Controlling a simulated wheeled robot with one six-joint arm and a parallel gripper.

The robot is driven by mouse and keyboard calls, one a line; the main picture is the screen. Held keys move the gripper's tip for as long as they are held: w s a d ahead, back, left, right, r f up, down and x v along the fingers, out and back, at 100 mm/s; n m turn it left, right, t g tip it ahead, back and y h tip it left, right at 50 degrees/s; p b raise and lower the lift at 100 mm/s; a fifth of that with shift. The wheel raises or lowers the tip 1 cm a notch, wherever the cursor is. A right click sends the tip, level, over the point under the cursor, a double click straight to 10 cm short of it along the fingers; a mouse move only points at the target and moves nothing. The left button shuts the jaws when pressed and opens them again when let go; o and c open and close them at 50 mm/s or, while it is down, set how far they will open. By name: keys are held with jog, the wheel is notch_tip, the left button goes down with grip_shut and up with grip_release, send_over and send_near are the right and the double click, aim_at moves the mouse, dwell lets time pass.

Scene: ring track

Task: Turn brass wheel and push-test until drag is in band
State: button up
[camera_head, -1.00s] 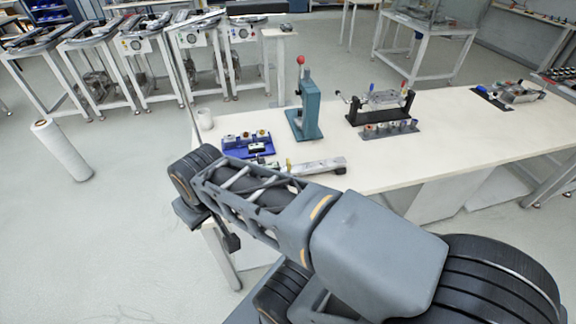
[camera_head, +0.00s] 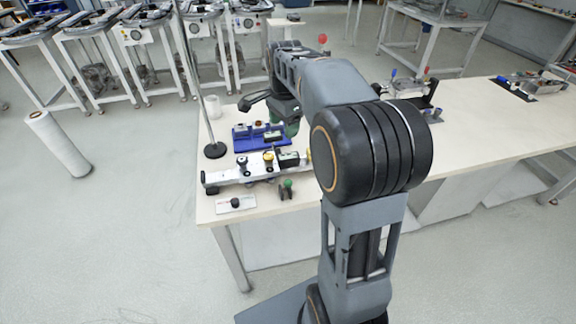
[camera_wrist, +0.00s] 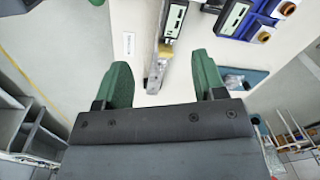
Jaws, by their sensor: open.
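My gripper is open and empty in the wrist view (camera_wrist: 162,80), its two green fingers wide apart above the pale bench. Part of it shows as green below my arm in the head view (camera_head: 286,120). A long pale rail fixture (camera_head: 226,177) lies along the bench's near left part, with a small brass-yellow round part (camera_head: 268,157) on top that may be the brass wheel. In the wrist view the end of a grey bar (camera_wrist: 155,72) lies between and beyond the fingertips, apart from them. A dark box with a small display (camera_wrist: 174,20) sits by it.
A blue fixture (camera_head: 240,141) stands behind the rail. A black-based stand with a tall rod (camera_head: 214,150) is at its left. A small green-knobbed part (camera_head: 287,186) and a pale plate (camera_head: 238,205) lie in front. The right bench middle (camera_head: 480,140) is clear.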

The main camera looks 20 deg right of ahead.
aim_at(288, 156)
jog(key=w+d+f+m+b, duration=0.1)
jog(key=f, duration=0.4)
jog(key=w+d+f+m, duration=0.1)
jog(key=f+m, duration=0.1)
jog(key=f, duration=0.4)
jog(key=w+d+f+m+b, duration=0.1)
jog(key=f, duration=0.5)
jog(key=shift+w+g+b, duration=0.3)
jog(key=shift+w+g, duration=0.1)
